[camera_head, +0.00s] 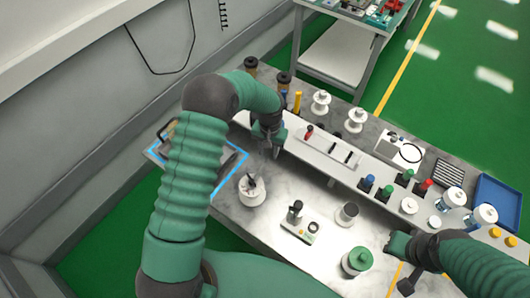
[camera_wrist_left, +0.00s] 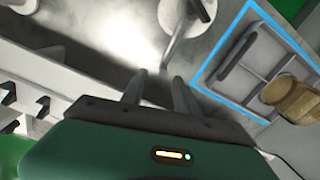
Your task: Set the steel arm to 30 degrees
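A round white base (camera_head: 252,192) with a dark upright part stands on the steel bench top left of centre in the head view. In the left wrist view, a thin grey bar (camera_wrist_left: 177,42), seemingly the steel arm, reaches from a round white piece (camera_wrist_left: 190,12) toward my fingers. My left gripper (camera_head: 277,150) is above the bench, right of and beyond the white base. Its two fingers (camera_wrist_left: 158,82) are apart with nothing between them, and the bar lies beyond their tips. My right gripper (camera_head: 405,278) is low at the right; its fingers are unclear.
A raised shelf (camera_head: 335,168) with spools, coloured knobs and jars runs along the back.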

